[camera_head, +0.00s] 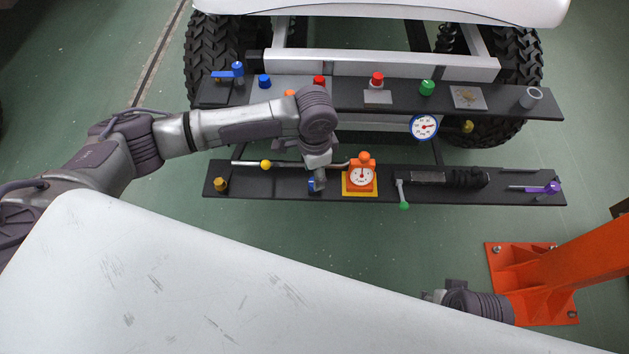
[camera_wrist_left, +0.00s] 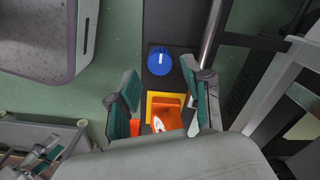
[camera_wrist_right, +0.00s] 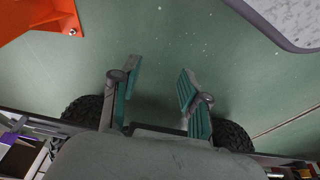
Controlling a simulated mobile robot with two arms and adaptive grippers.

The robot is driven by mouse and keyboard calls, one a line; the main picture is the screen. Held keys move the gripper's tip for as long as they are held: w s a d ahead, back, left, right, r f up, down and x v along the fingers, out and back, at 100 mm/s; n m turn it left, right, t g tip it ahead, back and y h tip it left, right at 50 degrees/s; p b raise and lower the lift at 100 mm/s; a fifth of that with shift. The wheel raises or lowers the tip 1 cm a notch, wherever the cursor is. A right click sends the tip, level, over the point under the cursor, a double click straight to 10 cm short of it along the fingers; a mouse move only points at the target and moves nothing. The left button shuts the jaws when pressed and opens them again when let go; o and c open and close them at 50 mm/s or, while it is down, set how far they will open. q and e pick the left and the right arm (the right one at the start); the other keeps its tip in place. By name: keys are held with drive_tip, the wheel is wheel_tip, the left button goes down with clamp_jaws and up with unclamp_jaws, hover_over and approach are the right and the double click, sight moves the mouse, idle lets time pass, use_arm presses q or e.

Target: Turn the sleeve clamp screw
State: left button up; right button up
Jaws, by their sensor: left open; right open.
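My left gripper (camera_head: 318,180) is open above the front black shelf (camera_head: 520,196), beside the orange gauge on its yellow plate (camera_head: 361,175). In the left wrist view the open fingers (camera_wrist_left: 161,76) frame a blue round knob with a white mark (camera_wrist_left: 160,62), with clear space around it; contact does not show. The knob is mostly hidden behind the gripper in the head view (camera_head: 311,185). Which part is the sleeve clamp screw is not certain from the pictures. My right gripper (camera_head: 436,296) is open; its fingers (camera_wrist_right: 159,70) have only green floor between them.
The front shelf also carries a green-tipped lever (camera_head: 403,200), a ribbed black sleeve (camera_head: 470,178) and a purple-handled part (camera_head: 551,188). An orange post base (camera_head: 505,265) stands at right.

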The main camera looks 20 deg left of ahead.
use_arm(q)
wheel_tip(320, 180, down, 3)
drive_tip(key=b, duration=0.3)
drive_tip(key=shift+r, duration=0.2)
use_arm(e)
drive_tip(key=v, duration=0.5)
use_arm(q)
drive_tip(key=f+b, duration=0.1)
drive_tip(key=b, duration=0.1)
drive_tip(key=shift+f+b, duration=0.2)
drive_tip(key=shift+b, duration=0.15)
drive_tip(key=shift+r, duration=0.15)
drive_tip(key=c, duration=0.7)
drive_tip(key=shift+o, duration=0.2)
drive_tip(key=shift+m, duration=0.6)
drive_tip(key=m, duration=0.6)
drive_tip(key=shift+m, duration=0.4)
drive_tip(key=m, duration=0.9)
drive_tip(key=shift+m, duration=0.4)
drive_tip(key=o, duration=0.9)
use_arm(e)
drive_tip(key=w+a+r+t+y, duration=0.1)
drive_tip(key=w+a+r+t, duration=0.1)
drive_tip(key=w+t, duration=0.3)
drive_tip(key=w, duration=0.3)
drive_tip(key=shift+w+a+r, duration=0.2)
drive_tip(key=shift+a+r, duration=0.1)
drive_tip(key=shift+r, duration=0.05)
